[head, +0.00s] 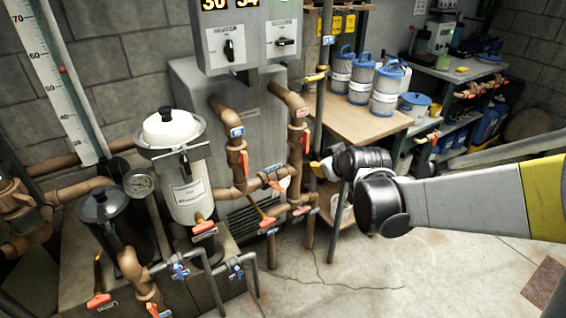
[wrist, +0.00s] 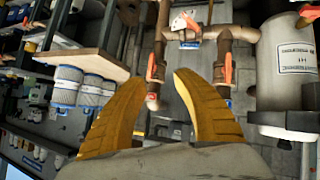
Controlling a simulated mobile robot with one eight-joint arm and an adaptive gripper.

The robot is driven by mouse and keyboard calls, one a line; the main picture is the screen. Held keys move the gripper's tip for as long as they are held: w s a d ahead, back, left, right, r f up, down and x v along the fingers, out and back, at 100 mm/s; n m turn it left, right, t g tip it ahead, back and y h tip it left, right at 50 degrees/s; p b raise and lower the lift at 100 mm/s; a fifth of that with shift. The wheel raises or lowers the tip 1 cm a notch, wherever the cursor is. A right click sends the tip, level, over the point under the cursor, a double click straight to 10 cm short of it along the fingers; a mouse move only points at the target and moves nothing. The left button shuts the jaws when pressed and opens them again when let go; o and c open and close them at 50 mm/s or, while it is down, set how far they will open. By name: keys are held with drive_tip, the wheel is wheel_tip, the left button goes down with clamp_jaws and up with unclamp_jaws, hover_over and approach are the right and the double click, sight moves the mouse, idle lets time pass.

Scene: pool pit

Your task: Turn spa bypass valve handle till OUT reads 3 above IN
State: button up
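The bypass valve handle looks to be the orange lever (head: 276,184) on the cross pipe between the two upright copper heater pipes; its tag is too small to read. In the wrist view an orange-red lever (wrist: 182,22) on the cross pipe shows near the top. The display (head: 232,5) is cut off at the top; its yellow digits look like 30 and 34, and which is IN or OUT cannot be read. My gripper (head: 320,168) is right of the pipes, apart from the lever. Its yellow fingers (wrist: 160,79) are spread with nothing between them.
Similar orange levers sit on the left heater pipe (head: 237,140) and right heater pipe (head: 299,115). A white filter tank (head: 185,190) stands left of the pipes. A wooden bench (head: 345,118) with blue-capped cartridges is behind my arm. The concrete floor (head: 345,275) in front is clear.

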drive_tip(key=w+a+f+n+t+y, duration=0.25)
drive_tip(key=w+a+f, duration=0.45)
drive_tip(key=w+f, duration=0.4)
drive_tip(key=n, duration=0.3)
approach(278, 189)
drive_tip(key=shift+t, duration=0.35)
drive_tip(key=x, duration=1)
drive_tip(key=shift+s+a+f, duration=0.1)
drive_tip(key=shift+a+f, duration=0.05)
drive_tip(key=shift+f, duration=0.05)
drive_tip(key=shift+w+a, duration=0.2)
drive_tip(key=shift+w, duration=0.3)
drive_tip(key=shift+n, duration=0.25)
clamp_jaws()
